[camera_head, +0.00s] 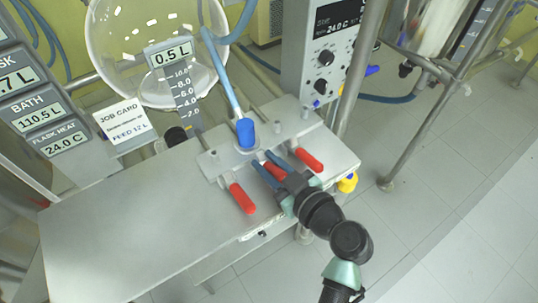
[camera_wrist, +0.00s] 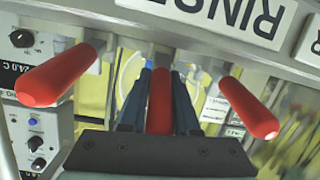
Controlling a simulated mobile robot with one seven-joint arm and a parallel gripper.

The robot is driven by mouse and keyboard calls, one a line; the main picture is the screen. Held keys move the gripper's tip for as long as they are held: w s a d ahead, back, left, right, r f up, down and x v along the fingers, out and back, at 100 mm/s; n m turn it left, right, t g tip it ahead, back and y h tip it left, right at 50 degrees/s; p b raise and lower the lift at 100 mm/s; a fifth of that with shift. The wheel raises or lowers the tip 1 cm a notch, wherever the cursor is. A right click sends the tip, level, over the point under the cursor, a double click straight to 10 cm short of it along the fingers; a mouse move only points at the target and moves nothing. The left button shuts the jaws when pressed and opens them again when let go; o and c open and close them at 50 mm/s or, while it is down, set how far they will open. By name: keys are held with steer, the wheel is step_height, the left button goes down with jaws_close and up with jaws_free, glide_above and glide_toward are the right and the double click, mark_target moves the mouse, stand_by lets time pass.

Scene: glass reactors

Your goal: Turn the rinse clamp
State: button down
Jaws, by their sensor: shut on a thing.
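Three red clamp handles show at the front of the grey plate. The middle red handle (camera_wrist: 160,100) is between the two blue fingers of my gripper (camera_wrist: 160,74), which is shut on it. In the head view my gripper (camera_head: 265,161) reaches in from the lower right and hides most of the middle handle (camera_head: 275,171). The left handle (camera_head: 243,198) and right handle (camera_head: 309,159) stand free on either side. A white label reading "RINSE" (camera_wrist: 240,15) shows upside down in the wrist view, cut off by the frame edge.
A blue cap with a hose (camera_head: 245,132) stands behind the handles. A glass vessel (camera_head: 135,50), level gauge (camera_head: 178,85) and control box (camera_head: 322,55) are at the back. The grey bench (camera_head: 130,235) is bare at the left. A metal post (camera_head: 357,70) rises at the right.

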mark_target(258, 151)
steer(key=g+p, duration=0.1)
steer(key=r+h+p, duration=0.1)
steer(key=p, duration=0.1)
steer(key=g+p, duration=0.1)
steer(key=shift+w+a+r+g+h+p, duration=0.25)
steer(key=shift+a+r+g+h+p, duration=0.05)
steer(key=shift+a+r+h+p, duration=0.1)
steer(key=g+h+p, duration=0.1)
steer(key=p, duration=0.1)
steer(key=w+g+h+p, duration=0.1)
steer(key=p, duration=0.2)
steer(key=shift+a+r+g+p, duration=0.15)
steer(key=shift+a+g+p, duration=0.15)
steer(key=shift+g, duration=0.1)
steer(key=g+p, duration=0.1)
steer(key=g+h+p, duration=0.1)
steer(key=shift+w+a+h+p, duration=0.2)
steer(key=shift+w+h+p, duration=0.1)
steer(key=shift+w, duration=0.05)
steer(key=shift+w+a+f+g+h+p, duration=0.2)
steer(key=shift+g+h+p, duration=0.2)
steer(key=shift+g, duration=0.15)
steer(key=shift+w+a+f+g+h+p, duration=0.15)
steer(key=shift+g+h+p, duration=0.2)
steer(key=shift+g, duration=0.2)
steer(key=shift+f, duration=0.1)
steer(key=c, duration=0.7)
jaws_free()
steer(key=shift+d, duration=0.1)
